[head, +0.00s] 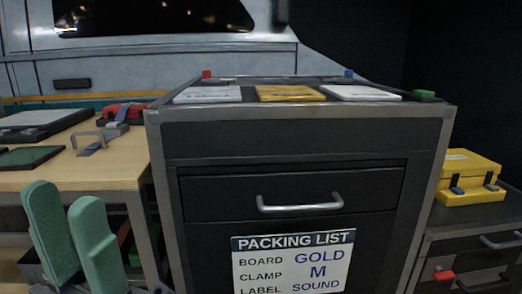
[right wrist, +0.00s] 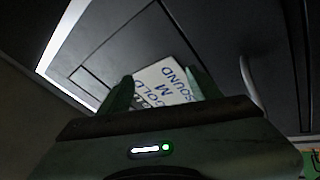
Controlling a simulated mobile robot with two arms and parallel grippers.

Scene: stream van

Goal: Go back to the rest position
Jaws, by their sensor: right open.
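My left gripper (head: 64,193) shows at the lower left of the head view. Its two green fingers point up and stand apart with nothing between them, in front of the wooden table. My right gripper (right wrist: 163,86) shows only in the right wrist view. Its green fingers are spread and empty. The packing list sign (head: 293,262) is on the dark cabinet (head: 300,140) front and reads board gold, clamp M, label sound. Any gap between those fingers and the cabinet is hard to judge.
The cabinet top holds two white plates (head: 208,94) (head: 361,92) and a yellow one (head: 290,93). Its closed drawer has a protruding handle (head: 300,203). The wooden table (head: 105,170) at left holds a clamp (head: 98,142) and boards. A yellow case (head: 469,178) stands at right.

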